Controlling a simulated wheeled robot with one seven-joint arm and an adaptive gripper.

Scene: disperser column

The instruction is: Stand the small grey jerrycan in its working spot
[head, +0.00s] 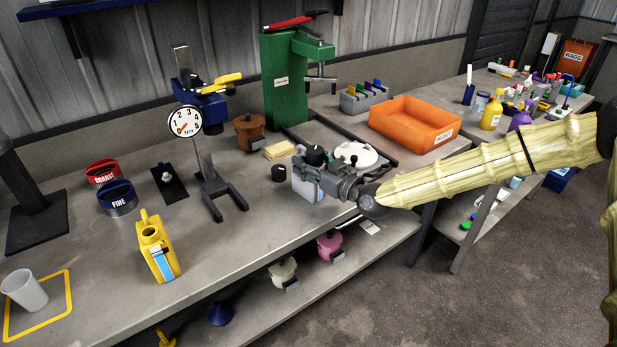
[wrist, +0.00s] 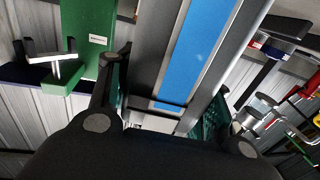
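The small grey jerrycan (head: 307,187) is at the end of my arm in the head view, beside the bench's front edge, partly hidden by my gripper (head: 322,179). In the wrist view the grey jerrycan (wrist: 160,60) with its blue label fills the space between my fingers (wrist: 165,110), which appear closed on its sides. I cannot tell whether its base touches the bench.
A yellow jerrycan (head: 157,246), a dial stand (head: 212,180) and red and blue bands (head: 103,172) (head: 117,198) stand on the bench to the left. A black cap (head: 278,173), sponge (head: 278,150), green press (head: 284,80) and orange tray (head: 414,122) are nearby. The front middle is clear.

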